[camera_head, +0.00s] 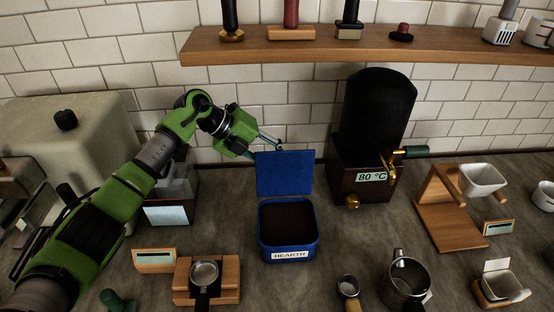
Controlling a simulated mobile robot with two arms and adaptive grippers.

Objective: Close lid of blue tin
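The blue tin (288,243) stands on the grey counter in the middle of the head view, with a white label reading HEARTH on its front. Its blue lid (285,174) is open and stands upright at the tin's back edge. Dark contents show inside. My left gripper (268,147) is behind the lid's upper left corner, its thin fingers pointing right near the lid's top edge. Part of it is hidden behind the lid, and I cannot tell whether it touches the lid or how far the fingers are apart. My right gripper is not in view.
A black dispenser marked 80 °C (372,130) stands right of the lid. A wooden shelf (400,47) runs above. A portafilter on a wooden stand (206,280) is front left, and a metal pitcher (406,280) is front right. A wooden dripper stand (447,222) is farther right.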

